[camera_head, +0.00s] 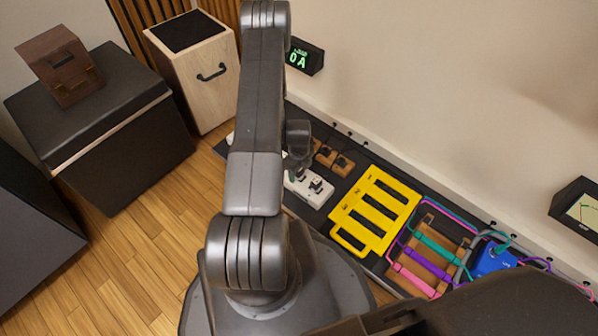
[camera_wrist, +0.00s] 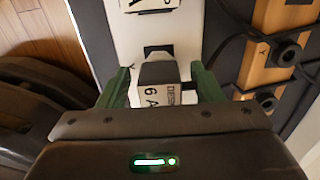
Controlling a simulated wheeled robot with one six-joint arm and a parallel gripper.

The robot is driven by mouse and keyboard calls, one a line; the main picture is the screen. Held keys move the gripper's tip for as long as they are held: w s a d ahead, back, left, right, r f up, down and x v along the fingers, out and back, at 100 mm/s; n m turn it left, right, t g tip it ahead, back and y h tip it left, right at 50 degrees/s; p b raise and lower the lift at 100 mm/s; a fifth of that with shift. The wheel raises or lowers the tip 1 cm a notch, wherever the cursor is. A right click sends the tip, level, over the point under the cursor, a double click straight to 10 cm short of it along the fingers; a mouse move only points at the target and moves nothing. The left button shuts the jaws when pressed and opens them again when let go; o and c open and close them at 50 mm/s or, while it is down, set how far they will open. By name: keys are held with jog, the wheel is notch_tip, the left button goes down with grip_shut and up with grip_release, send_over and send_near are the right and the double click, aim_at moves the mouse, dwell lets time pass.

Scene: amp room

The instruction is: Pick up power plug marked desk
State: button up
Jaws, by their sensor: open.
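In the wrist view, a dark plug (camera_wrist: 158,72) with a white label reading DESK and 6 A sits on a white power strip (camera_wrist: 120,30). My gripper (camera_wrist: 162,85) is open, with one green finger on each side of the plug. I cannot tell whether the fingers touch it. In the head view, my gripper (camera_head: 299,140) is over the far end of the white power strip (camera_head: 305,192) and hides part of it. Another black plug (camera_head: 316,185) shows on the strip's nearer part.
Wooden blocks (camera_head: 343,165) with black plugs and cables stand right of the strip. A yellow slotted rack (camera_head: 348,237), a brown cable rack (camera_head: 420,270) and a blue box (camera_head: 492,260) lie farther right. A lit display (camera_head: 304,58) is on the wall. Wooden floor lies left.

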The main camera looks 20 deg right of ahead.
jog(key=shift+c, duration=0.4)
jog(key=c, duration=1)
jog(key=shift+r, duration=0.2)
